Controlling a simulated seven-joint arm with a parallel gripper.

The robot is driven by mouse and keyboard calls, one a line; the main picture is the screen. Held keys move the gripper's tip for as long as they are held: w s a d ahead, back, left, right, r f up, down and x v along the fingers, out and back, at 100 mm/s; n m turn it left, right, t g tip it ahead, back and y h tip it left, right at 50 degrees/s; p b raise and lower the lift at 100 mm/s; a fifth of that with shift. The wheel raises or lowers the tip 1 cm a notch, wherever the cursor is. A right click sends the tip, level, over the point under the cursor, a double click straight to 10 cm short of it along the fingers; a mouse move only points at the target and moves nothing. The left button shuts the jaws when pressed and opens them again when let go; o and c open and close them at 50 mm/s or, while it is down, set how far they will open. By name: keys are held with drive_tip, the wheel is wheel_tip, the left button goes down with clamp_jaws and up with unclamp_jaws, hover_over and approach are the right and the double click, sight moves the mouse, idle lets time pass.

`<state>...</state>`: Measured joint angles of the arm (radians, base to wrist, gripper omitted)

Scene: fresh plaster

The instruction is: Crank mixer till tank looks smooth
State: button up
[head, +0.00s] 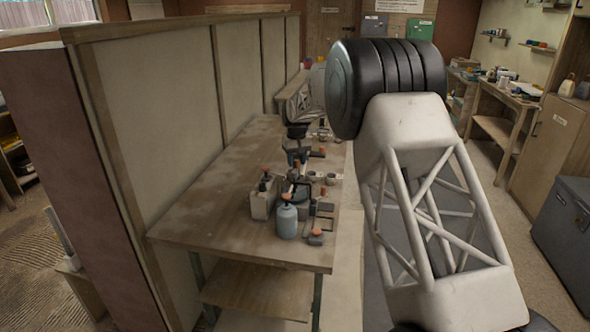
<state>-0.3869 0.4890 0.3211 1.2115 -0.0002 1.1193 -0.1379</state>
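On the wooden bench (205,222) in the head view stands a tight cluster of small gear. At its front is a blue-grey bottle-like vessel (286,222) with an orange top. A pale box-shaped container (262,198) stands to its left. Behind them are dark parts, with several orange knobs or handles. I cannot tell which part is the mixer, its crank or the tank, and no tank contents show. My arm reaches over the bench from the right. My gripper (298,156) seems to be at the back of the cluster, small and dark; its fingers cannot be made out.
A tall panelled partition (170,130) runs along the bench's left side. The bench's near left top is bare. A dark grey chest (565,235) stands at the right, with side benches (505,95) behind. My large arm link hides much of the middle floor.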

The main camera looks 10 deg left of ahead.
drive_tip(key=shift+o, duration=0.5)
drive_tip(key=shift+r, duration=0.1)
drive_tip(key=shift+r, duration=3.9)
